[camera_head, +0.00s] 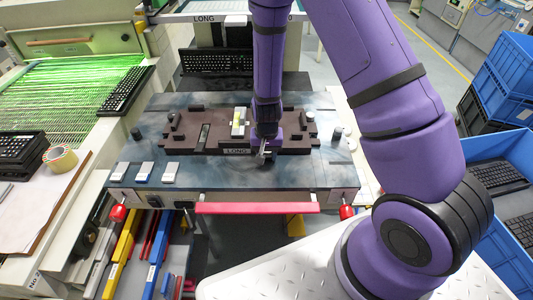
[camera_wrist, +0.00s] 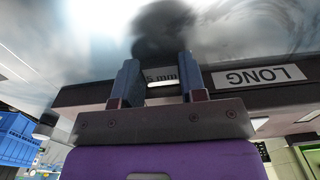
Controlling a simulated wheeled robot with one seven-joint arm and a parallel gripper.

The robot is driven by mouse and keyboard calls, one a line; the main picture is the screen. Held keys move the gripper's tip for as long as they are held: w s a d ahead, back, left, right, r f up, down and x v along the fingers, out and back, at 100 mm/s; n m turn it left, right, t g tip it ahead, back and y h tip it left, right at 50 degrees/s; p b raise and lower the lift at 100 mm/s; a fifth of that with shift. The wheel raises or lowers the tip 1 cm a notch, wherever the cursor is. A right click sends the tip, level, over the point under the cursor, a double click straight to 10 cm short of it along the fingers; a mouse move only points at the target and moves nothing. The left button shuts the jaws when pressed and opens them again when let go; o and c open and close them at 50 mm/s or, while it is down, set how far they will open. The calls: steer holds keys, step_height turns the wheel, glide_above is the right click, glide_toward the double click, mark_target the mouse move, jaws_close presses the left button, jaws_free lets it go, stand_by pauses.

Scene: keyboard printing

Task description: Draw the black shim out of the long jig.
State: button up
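The long jig (camera_head: 185,143) is a dark brown plate on the blue-grey bench top, with a LONG label (camera_head: 237,151) on its front edge. My gripper (camera_head: 263,152) is low at that front edge, just right of the label. In the wrist view the LONG label (camera_wrist: 259,76) appears upside down beside my gripper (camera_wrist: 160,85). A dark piece marked "5 mm" (camera_wrist: 160,74), apparently the black shim, shows between the two fingers. The fingers stand apart; I cannot tell whether they press on it. In the head view my gripper and arm hide the shim.
A white and yellow block (camera_head: 238,122) and a narrow black bar (camera_head: 203,137) are on the jig. Three small white-topped blocks (camera_head: 145,171) stand at the bench's front left. A red bar (camera_head: 257,208) runs along the front. A black keyboard (camera_head: 217,61) lies behind.

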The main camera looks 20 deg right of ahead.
mark_target(267, 175)
steer(key=shift+o, duration=1.4)
jaws_close()
steer(key=shift+s+a, duration=0.4)
steer(key=shift+s, duration=0.6)
steer(key=shift+s+a, duration=0.45)
steer(key=shift+s, duration=0.55)
steer(key=shift+s+a, duration=0.4)
steer(key=shift+s, duration=0.6)
steer(key=shift+s+a+r, duration=0.25)
steer(key=shift+s+r, duration=0.25)
steer(key=shift+s, duration=0.1)
steer(key=shift+s+a+r, duration=0.3)
steer(key=shift+s+r, duration=0.2)
steer(key=shift+s, duration=0.15)
steer(key=shift+s+a+r, duration=0.25)
steer(key=shift+s+r, duration=0.25)
steer(key=shift+s, duration=0.1)
